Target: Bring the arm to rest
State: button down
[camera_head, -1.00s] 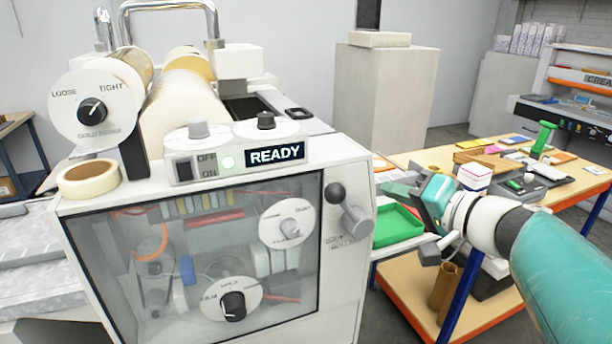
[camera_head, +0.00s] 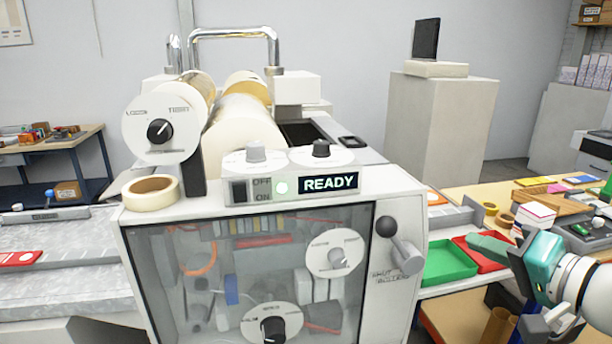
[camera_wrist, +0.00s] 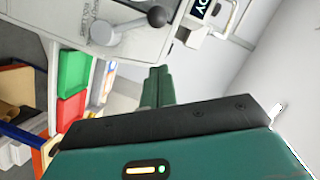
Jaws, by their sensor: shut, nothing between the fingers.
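My gripper (camera_head: 487,246) is at the right of the head view, its teal fingers pointing left toward the machine. The fingers are together and hold nothing. In the wrist view the closed fingers (camera_wrist: 157,88) show at the centre, beyond the dark gripper body. The fingers appear in front of the red tray (camera_head: 482,262) in the head view; I cannot tell the gap. The white laminating machine (camera_head: 400,215) stands to the left of the gripper, with its ball-ended lever (camera_head: 400,246) on the front right. The lever also shows in the wrist view (camera_wrist: 128,30).
A green tray (camera_head: 447,262) lies beside the red one, right of the machine. A wooden-topped table (camera_head: 455,190) at the right carries cards and small tools. A pale plinth (camera_head: 440,125) stands behind. A tape roll (camera_head: 150,192) sits on the machine's left corner. Another table (camera_head: 60,150) is at far left.

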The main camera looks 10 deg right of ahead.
jog(key=s+a+f+n+g+h, duration=0.3)
jog(key=a+f+n+g, duration=0.5)
jog(key=a+f, duration=0.8)
jog(key=shift+s+a+f+g+h, duration=0.2)
jog(key=shift+a+g+h, duration=0.5)
jog(key=shift+a+g, duration=0.35)
